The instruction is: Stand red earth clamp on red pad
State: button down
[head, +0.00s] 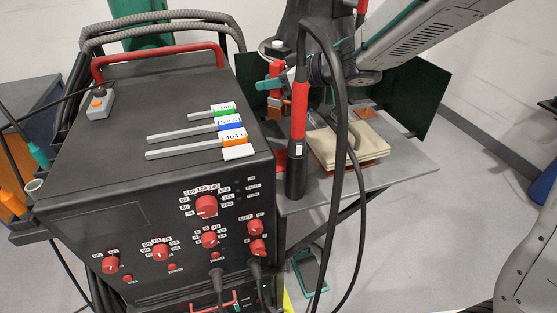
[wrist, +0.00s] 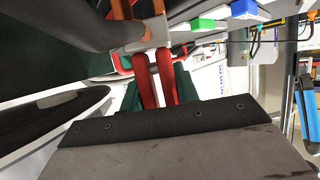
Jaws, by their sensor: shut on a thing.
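The red earth clamp (head: 275,71) is upright in the head view, above the far left part of the grey work table (head: 415,168). My gripper (head: 270,85) has teal fingers shut across the clamp. In the wrist view, two red clamp arms (wrist: 154,75) run between the teal fingers (wrist: 157,95), with a pale metal piece near the top. A copper-coloured end shows below the clamp in the head view. I cannot tell whether the clamp touches anything beneath it.
A red and black torch (head: 299,110) with a thick cable stands in front of the clamp. Beige blocks (head: 363,143) lie on a reddish plate on the table. Dark green screens (head: 418,95) stand behind. The welding machine (head: 130,145) fills the left.

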notch_tip(320, 180, down, 13)
jog(key=shift+f, duration=0.15)
dwell(0.4)
jog(key=shift+d, duration=0.1)
jog(key=shift+f, duration=0.6)
jog(key=c, duration=1.3)
grip_release()
jog(key=shift+c, duration=0.2)
